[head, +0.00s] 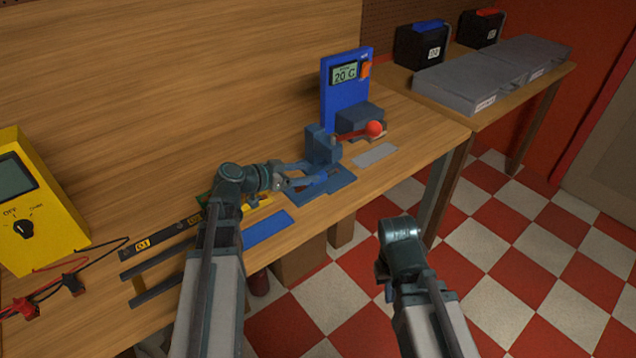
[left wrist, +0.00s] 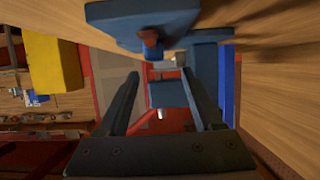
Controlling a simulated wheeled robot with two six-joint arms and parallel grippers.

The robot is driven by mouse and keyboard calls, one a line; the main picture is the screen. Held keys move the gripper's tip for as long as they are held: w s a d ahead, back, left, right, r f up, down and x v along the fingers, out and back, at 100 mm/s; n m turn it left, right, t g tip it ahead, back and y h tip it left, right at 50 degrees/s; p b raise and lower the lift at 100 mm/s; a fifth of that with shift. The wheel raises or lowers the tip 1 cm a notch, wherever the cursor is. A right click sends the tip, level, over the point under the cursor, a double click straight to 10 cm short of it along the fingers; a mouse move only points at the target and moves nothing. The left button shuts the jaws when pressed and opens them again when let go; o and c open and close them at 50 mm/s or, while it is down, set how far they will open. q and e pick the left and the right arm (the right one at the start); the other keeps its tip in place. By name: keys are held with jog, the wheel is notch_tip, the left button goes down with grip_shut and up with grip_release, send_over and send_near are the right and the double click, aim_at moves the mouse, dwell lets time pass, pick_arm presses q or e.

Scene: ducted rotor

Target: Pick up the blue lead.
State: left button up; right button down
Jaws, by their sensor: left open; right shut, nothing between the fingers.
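My left gripper (head: 308,175) is open at the blue vise-like fixture (head: 322,148) on the bench. A small bright blue piece (head: 317,181), perhaps the blue lead, shows at its fingertips, low over the fixture's base. In the left wrist view the two fingers (left wrist: 160,75) stand apart, with a blue piece (left wrist: 168,95) showing between them. I cannot tell whether they touch it, and its ends are partly hidden. My right gripper (head: 382,268) is shut and empty, off the bench's front edge above the floor.
A yellow multimeter (head: 35,200) with red and black leads stands at left. A blue strip (head: 268,228) and dark bars (head: 160,240) lie near my left arm. A blue temperature unit (head: 346,88) and a red ball-ended handle (head: 374,129) stand behind. A grey plate (head: 375,155) lies right.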

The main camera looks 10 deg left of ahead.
pick_arm(q)
jog(key=shift+w+d+f, duration=0.15)
jog(key=shift+w+d+f+b, duration=0.1)
jog(key=shift+d+f+b, duration=0.1)
jog(key=shift+b, duration=0.1)
jog(key=b+x, duration=0.1)
jog(key=x, duration=0.1)
jog(key=b+x, duration=0.1)
jog(key=x, duration=0.1)
jog(key=shift+d+f, duration=0.2)
jog(key=shift+f, duration=0.2)
grip_shut()
